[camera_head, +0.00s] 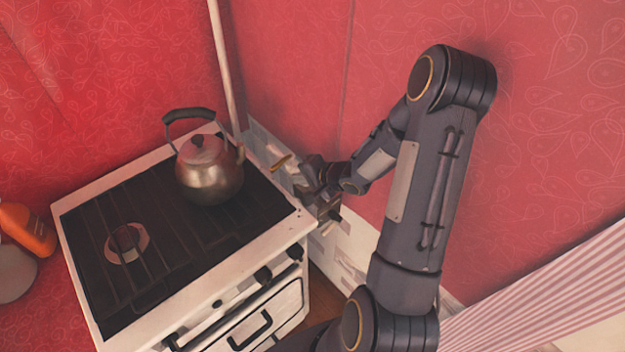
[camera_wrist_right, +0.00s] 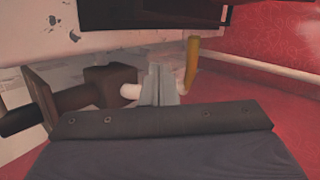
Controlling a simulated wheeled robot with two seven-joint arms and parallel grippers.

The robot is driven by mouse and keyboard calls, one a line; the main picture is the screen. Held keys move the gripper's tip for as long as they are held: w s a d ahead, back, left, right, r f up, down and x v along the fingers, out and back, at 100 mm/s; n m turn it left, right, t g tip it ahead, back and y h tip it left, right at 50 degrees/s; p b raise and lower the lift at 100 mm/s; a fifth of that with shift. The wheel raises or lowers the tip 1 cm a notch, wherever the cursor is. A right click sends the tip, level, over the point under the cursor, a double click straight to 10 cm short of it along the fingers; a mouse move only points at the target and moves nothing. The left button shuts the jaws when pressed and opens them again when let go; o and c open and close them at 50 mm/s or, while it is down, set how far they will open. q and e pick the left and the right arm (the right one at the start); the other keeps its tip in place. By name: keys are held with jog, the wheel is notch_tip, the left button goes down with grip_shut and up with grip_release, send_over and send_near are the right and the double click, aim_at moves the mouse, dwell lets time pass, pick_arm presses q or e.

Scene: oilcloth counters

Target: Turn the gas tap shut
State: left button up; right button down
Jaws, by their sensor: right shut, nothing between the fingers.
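The gas tap shows in the right wrist view as a brown body (camera_wrist_right: 108,86) with a pale stem and a yellow lever (camera_wrist_right: 192,60). The lever stands nearly upright, just right of my fingers. In the head view a yellow lever (camera_head: 281,162) shows beside the stove's right rear side, near the wall. My right gripper (camera_wrist_right: 160,84) is shut and empty, its grey fingers in front of the tap's stem. I cannot tell whether they touch the tap. In the head view my right gripper (camera_head: 318,190) is beside the stove and partly hides the tap. My left gripper is not in view.
The stove (camera_head: 78,205) has a dark top with a metal kettle (camera_head: 208,175) at its back right. An orange object (camera_head: 28,228) is at the left edge. A red patterned wall (camera_head: 540,120) closes off the right. A narrow gap separates stove and wall.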

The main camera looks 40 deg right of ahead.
aim_at(277, 168)
jog(key=shift+w+a+r+p, duration=0.1)
jog(key=shift+w+a+p, duration=0.1)
jog(key=shift+w, duration=0.45)
jog(key=shift+w+a+r+p, duration=0.15)
jog(key=shift+w+a, duration=0.05)
jog(key=shift+w, duration=0.5)
jog(key=shift+w+a+r+p, duration=0.1)
jog(key=shift+w+a+p, duration=0.1)
jog(key=shift+w, duration=0.45)
jog(key=b, duration=0.2)
jog(key=w+a+m+h+b, duration=0.1)
jog(key=b, duration=0.1)
jog(key=shift+w+a+m+b, duration=0.2)
jog(key=shift+w+m+b, duration=0.05)
jog(key=shift+m+b, duration=0.05)
